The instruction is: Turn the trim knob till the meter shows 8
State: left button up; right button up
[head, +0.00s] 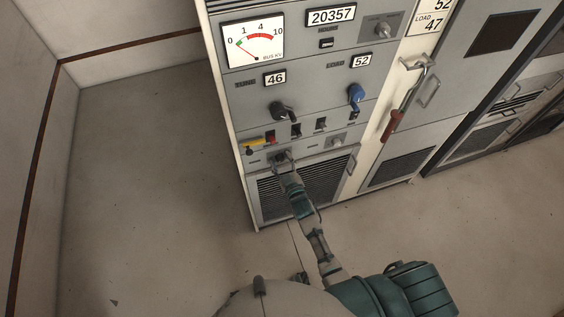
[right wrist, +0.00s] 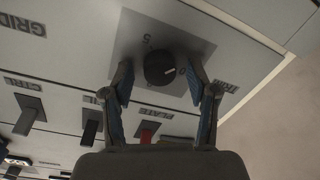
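The trim knob (right wrist: 160,69) is a small round black knob on a grey plate, with a "TRIM" label beside it in the right wrist view. My right gripper (right wrist: 160,76) is open, its fingers on either side of the knob with visible gaps. In the head view my right gripper (head: 281,158) is at the lower left of the panel and hides the knob. The meter (head: 253,42) is a white dial marked "BUS KV", with a green and red scale; its thin red needle points to the upper left, near the low end. My left gripper is not in view.
Nearby on the cabinet are a black knob (head: 284,110), a blue-handled knob (head: 356,96), a red switch (head: 270,138) and a yellow handle (head: 252,146). A red-gripped lever (head: 391,124) is to the right. The floor left of the cabinet is clear.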

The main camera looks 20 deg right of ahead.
jog(key=shift+s+f, duration=0.1)
jog(key=shift+s, duration=0.4)
jog(key=s, duration=1.1)
jog(key=shift+d, duration=0.45)
